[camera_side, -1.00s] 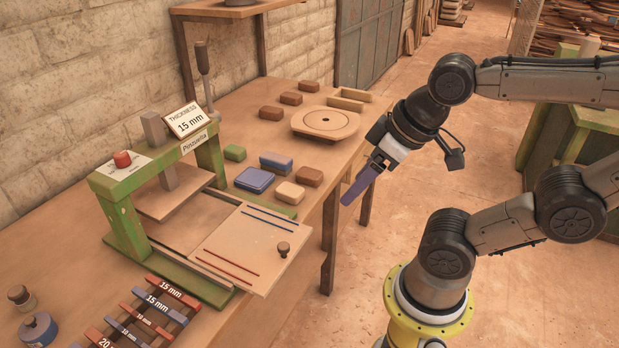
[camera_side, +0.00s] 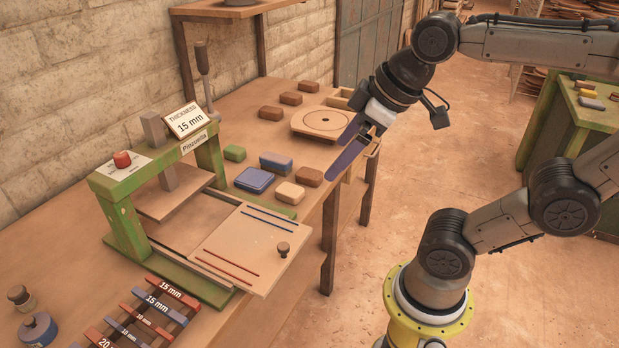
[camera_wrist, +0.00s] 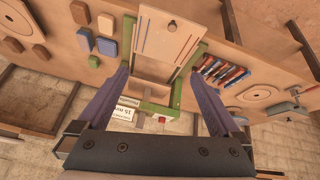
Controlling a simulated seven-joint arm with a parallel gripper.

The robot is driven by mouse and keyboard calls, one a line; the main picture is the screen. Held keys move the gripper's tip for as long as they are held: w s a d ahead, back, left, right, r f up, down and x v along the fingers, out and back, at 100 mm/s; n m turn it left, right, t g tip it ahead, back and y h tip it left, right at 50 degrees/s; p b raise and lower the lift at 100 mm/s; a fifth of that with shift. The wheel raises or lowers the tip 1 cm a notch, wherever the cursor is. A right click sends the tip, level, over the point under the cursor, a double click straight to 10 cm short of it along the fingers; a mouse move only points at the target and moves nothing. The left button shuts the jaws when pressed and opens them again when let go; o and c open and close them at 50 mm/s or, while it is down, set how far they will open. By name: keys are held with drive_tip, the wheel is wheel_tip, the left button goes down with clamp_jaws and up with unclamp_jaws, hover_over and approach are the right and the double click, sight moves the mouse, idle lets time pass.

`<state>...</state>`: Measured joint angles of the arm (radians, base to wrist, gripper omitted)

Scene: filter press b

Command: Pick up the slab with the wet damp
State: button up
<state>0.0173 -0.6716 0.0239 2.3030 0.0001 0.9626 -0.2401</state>
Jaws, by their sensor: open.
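Several small slabs lie on the bench (camera_side: 240,120). A blue-topped slab (camera_side: 276,159), a brown slab (camera_side: 309,176) and a beige slab (camera_side: 289,193) sit close together near the front edge. Three more brown slabs, one of them here (camera_side: 271,113), lie farther back. I cannot tell which slab is damp. My gripper (camera_side: 337,163) is open and empty, its purple fingers angled down-left above the bench edge, right of the slabs. In the wrist view the fingers (camera_wrist: 158,74) stand wide apart, with the brown slab (camera_wrist: 78,11) and beige slab (camera_wrist: 105,23) left of them.
A green-framed press (camera_side: 125,205) with a thickness sign (camera_side: 186,120) stands left of the slabs. A blue flat piece (camera_side: 254,180) and green block (camera_side: 234,153) lie near it. A round disc board (camera_side: 323,122) is behind my gripper. Colored spacer bars (camera_side: 150,310) lie at front left.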

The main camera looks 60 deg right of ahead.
drive_tip(key=w+d+r+g, duration=0.1)
drive_tip(key=w+d+r, duration=0.15)
drive_tip(key=w, duration=0.35)
drive_tip(key=w+d+r, duration=0.1)
drive_tip(key=w+d, duration=0.3)
drive_tip(key=w, duration=0.2)
drive_tip(key=m+g, duration=0.2)
drive_tip(key=g, duration=0.3)
hover_over(309, 173)
drive_tip(key=f, duration=2.8)
drive_tip(key=shift+s+d+f, duration=0.2)
drive_tip(key=shift+d+f, duration=0.05)
drive_tip(key=shift+f, duration=0.05)
drive_tip(key=shift+w+a+f, duration=0.1)
drive_tip(key=shift+f, duration=1.35)
drive_tip(key=shift+w+a+f, duration=0.1)
drive_tip(key=shift+f, duration=1.35)
drive_tip(key=shift+c, duration=0.2)
